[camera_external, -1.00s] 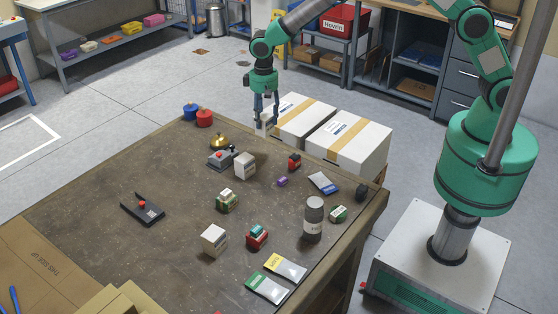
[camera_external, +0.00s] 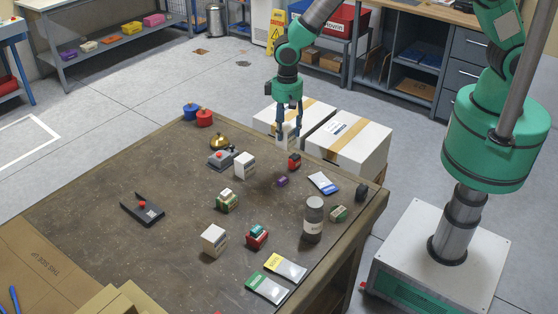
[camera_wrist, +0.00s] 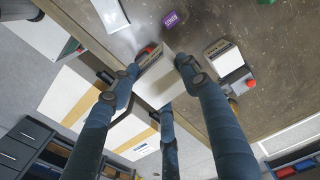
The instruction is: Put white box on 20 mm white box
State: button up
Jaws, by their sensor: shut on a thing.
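My gripper (camera_external: 288,128) is shut on a white box (camera_wrist: 158,82), held above the back edge of the table, in front of the large cartons. In the wrist view the held box sits between my dark fingers, which partly hide it. A second white box (camera_external: 244,166) with dark print on its upper part stands on the table beside the grey push-button unit. It also shows in the wrist view (camera_wrist: 224,59), right of the held box. A third white box (camera_external: 214,240) stands nearer the front. I cannot read which one is marked 20 mm.
A small red item (camera_external: 294,161) and a purple block (camera_external: 282,181) lie near the held box. The push-button unit (camera_external: 219,160) and brass bell (camera_external: 219,142) crowd the second box. The table's middle is mostly clear.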

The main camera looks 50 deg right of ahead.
jog(key=shift+s+a+r+p, duration=0.15)
jog(key=shift+s+p, duration=0.25)
jog(key=shift+s, duration=0.45)
jog(key=p, duration=0.1)
send_over(244, 158)
jog(key=shift+f, duration=0.75)
jog(key=shift+f, duration=1.75)
jog(key=shift+f, duration=0.1)
jog(key=o, duration=0.9)
jog(key=shift+f, duration=0.1)
jog(key=shift+c, duration=0.2)
jog(key=o, duration=0.4)
